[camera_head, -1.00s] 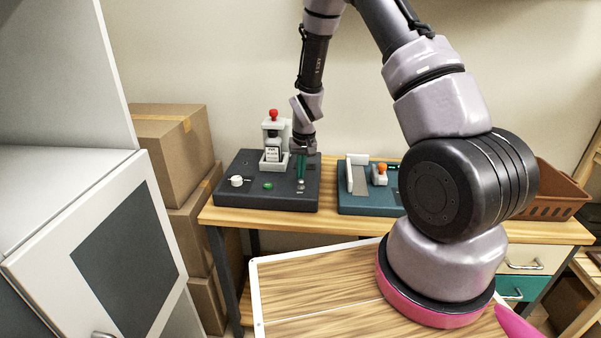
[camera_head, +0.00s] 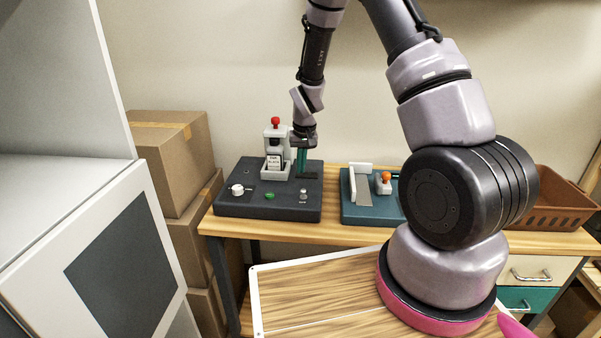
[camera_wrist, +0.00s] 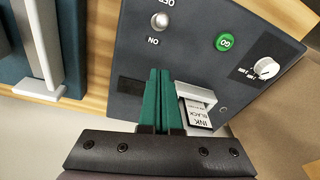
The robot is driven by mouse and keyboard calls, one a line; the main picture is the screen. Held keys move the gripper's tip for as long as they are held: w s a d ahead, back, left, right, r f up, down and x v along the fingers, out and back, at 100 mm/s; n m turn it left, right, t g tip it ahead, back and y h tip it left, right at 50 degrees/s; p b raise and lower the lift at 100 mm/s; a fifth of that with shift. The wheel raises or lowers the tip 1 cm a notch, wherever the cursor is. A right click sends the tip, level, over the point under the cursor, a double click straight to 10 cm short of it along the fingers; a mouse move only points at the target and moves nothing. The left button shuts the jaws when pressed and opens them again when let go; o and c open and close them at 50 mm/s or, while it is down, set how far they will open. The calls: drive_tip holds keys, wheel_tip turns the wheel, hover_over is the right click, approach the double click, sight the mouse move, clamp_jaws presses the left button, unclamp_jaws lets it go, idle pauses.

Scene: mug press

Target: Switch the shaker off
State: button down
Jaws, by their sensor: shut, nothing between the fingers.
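The shaker (camera_head: 235,204) is a dark grey box on the wooden bench. Its front face carries a silver toggle switch (camera_head: 303,194), a green GO button (camera_head: 269,196) and a white dial (camera_head: 237,189). A bottle labelled black ink (camera_head: 274,161) stands in its white holder with a red knob (camera_head: 275,121) above. In the wrist view the toggle (camera_wrist: 160,21) sits between the labels OFF and ON; I cannot tell its lean. My gripper (camera_head: 302,176) has its green fingers (camera_wrist: 160,73) together and empty, behind the toggle and right of the bottle, apart from the switch.
A teal device (camera_head: 370,212) with a white upright plate and an orange knob (camera_head: 386,176) stands right of the shaker. A brown basket (camera_head: 550,208) is at the bench's right end. Cardboard boxes (camera_head: 170,160) and a white cabinet (camera_head: 60,225) are on the left.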

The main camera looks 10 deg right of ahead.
drive_tip(key=s+r, duration=0.5)
drive_tip(key=r, duration=0.1)
drive_tip(key=shift+a+r, duration=0.3)
drive_tip(key=shift+a, duration=0.15)
drive_tip(key=s+d+r+m+t+y, duration=0.15)
drive_tip(key=s+r, duration=0.25)
drive_tip(key=r, duration=0.6)
drive_tip(key=s+d+r+t+h, duration=0.1)
drive_tip(key=s+d+r, duration=0.2)
drive_tip(key=r, duration=0.7)
drive_tip(key=s+d+r+m+t, duration=0.1)
drive_tip(key=s+r, duration=0.4)
drive_tip(key=s, duration=0.3)
drive_tip(key=s+d+r+m+t+y, duration=0.1)
drive_tip(key=s+r+t, duration=0.1)
drive_tip(key=s+r, duration=0.3)
drive_tip(key=s, duration=0.3)
drive_tip(key=shift+s+d+r, duration=0.25)
drive_tip(key=shift+r, duration=0.15)
drive_tip(key=shift+w, duration=0.1)
